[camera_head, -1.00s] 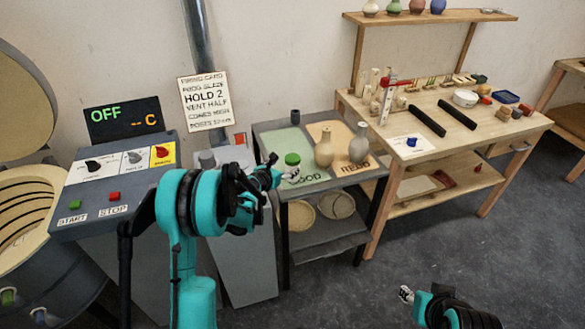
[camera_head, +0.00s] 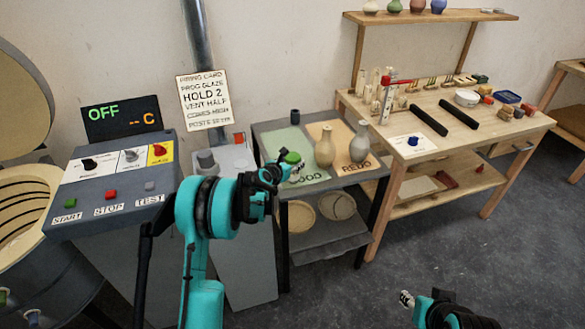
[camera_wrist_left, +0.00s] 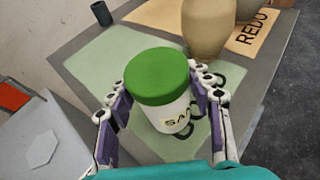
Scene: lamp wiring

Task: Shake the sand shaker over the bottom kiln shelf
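The sand shaker (camera_head: 292,157), a white jar with a green lid, stands upright on the green mat of the side table. In the left wrist view the sand shaker (camera_wrist_left: 160,85) shows a partly hidden label starting "SA". My left gripper (camera_head: 280,167) is at the shaker; in the left wrist view its two fingers (camera_wrist_left: 162,118) are spread on either side of the jar, with a visible gap on the left. The kiln (camera_head: 25,215) stands open at the far left with its lid raised; its bottom shelf is out of view. My right gripper (camera_head: 406,299) is low at the front, away from everything.
Two vases (camera_head: 324,152) stand close to the right of the shaker, with a dark cup (camera_head: 295,117) behind. The control panel (camera_head: 118,180) lies between kiln and table. A workbench (camera_head: 455,125) with tools stands at the right.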

